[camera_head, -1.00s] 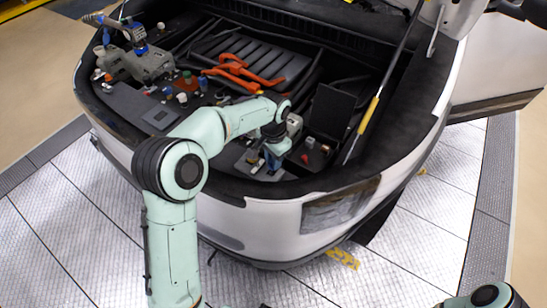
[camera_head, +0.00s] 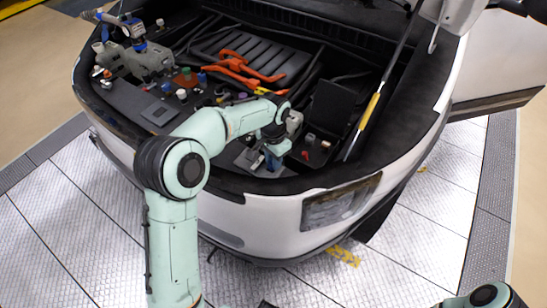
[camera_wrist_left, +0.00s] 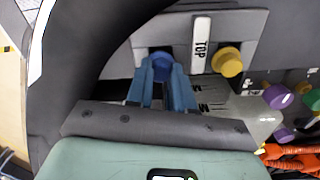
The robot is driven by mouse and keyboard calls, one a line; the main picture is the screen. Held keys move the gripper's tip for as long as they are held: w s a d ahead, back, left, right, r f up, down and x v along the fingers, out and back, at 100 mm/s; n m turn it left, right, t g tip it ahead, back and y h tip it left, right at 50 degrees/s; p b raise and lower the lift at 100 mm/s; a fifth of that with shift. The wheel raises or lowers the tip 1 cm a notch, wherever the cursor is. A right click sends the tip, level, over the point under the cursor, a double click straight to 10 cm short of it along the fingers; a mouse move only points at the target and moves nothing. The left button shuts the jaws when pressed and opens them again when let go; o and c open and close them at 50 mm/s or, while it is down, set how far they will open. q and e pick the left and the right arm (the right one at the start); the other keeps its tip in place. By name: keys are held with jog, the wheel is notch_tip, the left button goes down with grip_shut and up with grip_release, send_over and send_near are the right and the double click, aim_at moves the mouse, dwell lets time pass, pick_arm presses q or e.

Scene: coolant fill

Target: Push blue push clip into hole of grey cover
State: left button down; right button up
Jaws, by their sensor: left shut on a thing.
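The grey cover (camera_wrist_left: 255,28) fills the upper middle of the left wrist view and has a white "TOP" label. The blue push clip (camera_wrist_left: 162,60) is at the left part of the cover, in front of a dark recess. My left gripper (camera_wrist_left: 163,80) has its blue fingers shut on the clip, one on each side. The clip's lower end and the hole are hidden, so I cannot tell how deep the clip sits. In the head view the left gripper (camera_head: 272,160) points down at the front edge of the engine bay. My right gripper is out of view.
A yellow clip (camera_wrist_left: 227,62) sits right of the label on the cover. A purple knob (camera_wrist_left: 277,96) and orange cables (camera_wrist_left: 290,158) lie further right. A black box (camera_head: 314,148) with its lid raised stands right of the gripper. The car's front rim (camera_head: 285,188) is close below.

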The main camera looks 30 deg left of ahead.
pick_arm(q)
jog(key=shift+f, duration=0.2)
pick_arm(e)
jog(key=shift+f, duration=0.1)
pick_arm(q)
jog(key=c, duration=0.9)
grip_release()
notch_tip(320, 180, up, 14)
jog(key=p, duration=0.2)
jog(key=shift+f, duration=0.25)
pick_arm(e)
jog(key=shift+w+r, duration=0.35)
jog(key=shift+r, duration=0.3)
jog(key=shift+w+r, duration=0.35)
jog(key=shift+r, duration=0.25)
pick_arm(q)
jog(key=shift+f, duration=0.1)
